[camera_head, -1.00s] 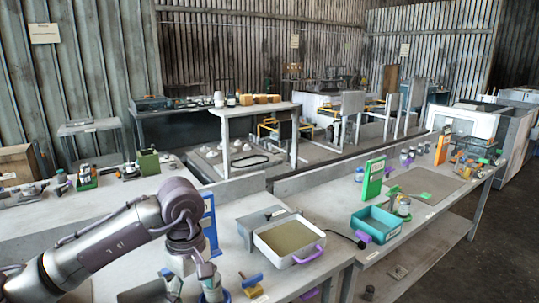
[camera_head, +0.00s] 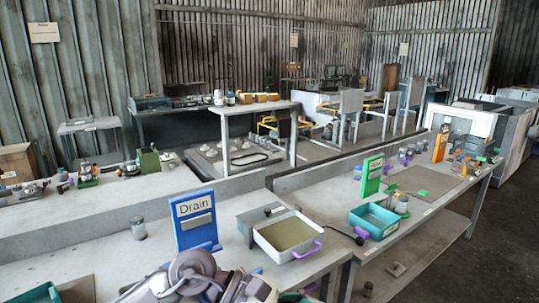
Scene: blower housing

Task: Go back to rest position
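My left arm (camera_head: 192,272) shows at the bottom edge, left of the middle, as a purple and silver joint. Metal parts (camera_head: 240,290) to its right may belong to my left gripper, but they are cut off by the frame, so its fingers cannot be made out. The arm is low in front of the blue "Drain" sign (camera_head: 195,222), which stands upright on the near bench. I cannot see whether the gripper holds anything. My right gripper is not in view.
The near bench (camera_head: 100,258) carries a small jar (camera_head: 138,228) and a white tray with a purple handle (camera_head: 263,240). On the right bench stand a teal bin (camera_head: 362,221) and a green sign (camera_head: 371,176). Floor (camera_head: 480,260) is open at right.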

